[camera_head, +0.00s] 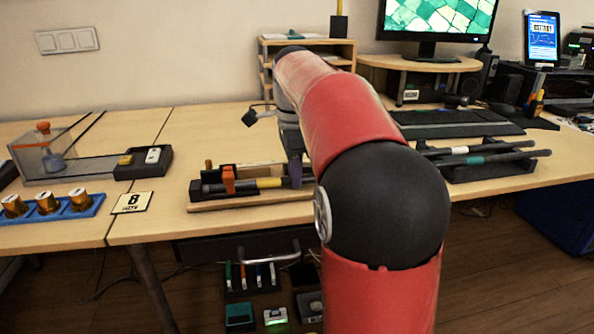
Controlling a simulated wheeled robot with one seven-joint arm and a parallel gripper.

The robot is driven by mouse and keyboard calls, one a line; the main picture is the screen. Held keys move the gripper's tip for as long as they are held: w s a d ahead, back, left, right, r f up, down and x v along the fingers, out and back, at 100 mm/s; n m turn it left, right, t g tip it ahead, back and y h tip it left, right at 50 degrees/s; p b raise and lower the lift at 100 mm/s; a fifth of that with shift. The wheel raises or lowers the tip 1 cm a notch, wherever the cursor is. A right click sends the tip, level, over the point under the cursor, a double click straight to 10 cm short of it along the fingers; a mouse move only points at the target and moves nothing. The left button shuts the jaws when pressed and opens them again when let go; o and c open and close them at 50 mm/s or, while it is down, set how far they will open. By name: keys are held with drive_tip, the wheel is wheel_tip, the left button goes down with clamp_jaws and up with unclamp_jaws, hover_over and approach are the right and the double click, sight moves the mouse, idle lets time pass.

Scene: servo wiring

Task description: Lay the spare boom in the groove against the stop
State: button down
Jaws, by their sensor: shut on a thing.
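A dark boom with a yellow band (270,183) lies roughly level along a wooden fixture (225,207) near the front edge of the table. My gripper (295,182) points down and is shut on the boom just right of the yellow band. An orange block (228,179) stands on the fixture to the left of the band. I cannot tell whether the boom is down in the groove or a little above it, nor whether its end touches the stop. My red arm hides the fixture's right end.
More dark rods, one with a teal band (475,160), lie on a black rack (490,172) at the right. A sign marked 8 (132,202), a blue tray (95,211) of gold cups and a clear box (45,155) stand left.

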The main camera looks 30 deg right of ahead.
drive_tip(key=shift+a, duration=0.1)
drive_tip(key=c, duration=1.3)
unclamp_jaws()
wheel_tip(320, 180, up, 8)
drive_tip(key=shift+f+p, duration=0.1)
drive_tip(key=shift+p, duration=0.9)
drive_tip(key=s+a+f+n+t, duration=0.2)
drive_tip(key=s+a+f+n, duration=0.2)
drive_tip(key=s+n, duration=0.3)
drive_tip(key=s+a+f+n+t, duration=0.1)
drive_tip(key=s+a+f+n, duration=0.3)
drive_tip(key=s+f+n, duration=0.2)
drive_tip(key=s+a+f+n+t, duration=0.2)
drive_tip(key=s+a+f+n, duration=0.2)
drive_tip(key=s+f+n, duration=0.2)
drive_tip(key=shift+s+f+n+t, duration=0.15)
drive_tip(key=shift+s+n+t, duration=0.15)
drive_tip(key=shift+s+n, duration=0.7)
